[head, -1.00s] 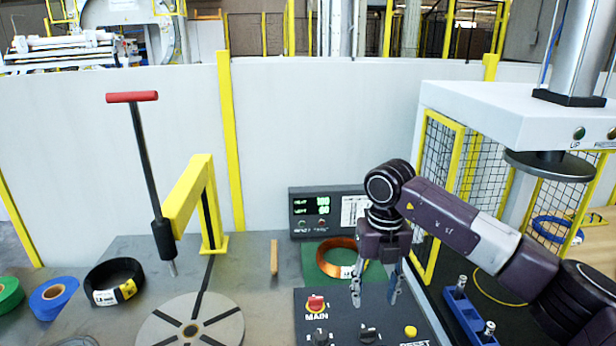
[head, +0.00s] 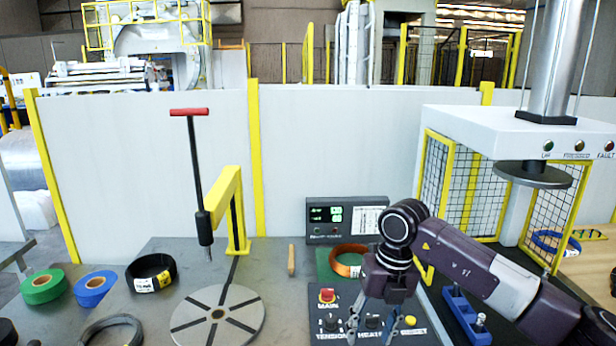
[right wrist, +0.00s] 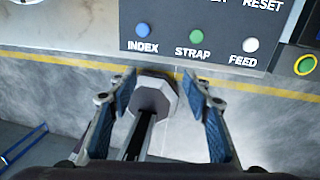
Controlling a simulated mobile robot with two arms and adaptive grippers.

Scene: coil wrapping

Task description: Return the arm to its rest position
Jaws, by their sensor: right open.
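My right gripper (head: 372,318) hangs from the purple arm over the dark control panel (head: 330,340) in the head view. Its fingers are apart with nothing held between them. In the right wrist view the two fingers (right wrist: 168,115) show with a gap, and a grey faceted knob-like part on a dark shaft (right wrist: 153,97) shows between and beyond them. The panel's INDEX, STRAP and FEED buttons (right wrist: 196,50) show ahead of the fingers. My left gripper is not in view.
A copper coil (head: 346,262) lies on a green mat behind the panel. A slotted turntable (head: 240,322), a black coil (head: 150,272), a green tape roll (head: 44,287) and a blue one (head: 96,287) are on the left. A caged press (head: 480,125) and a blue fixture (head: 462,315) stand right.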

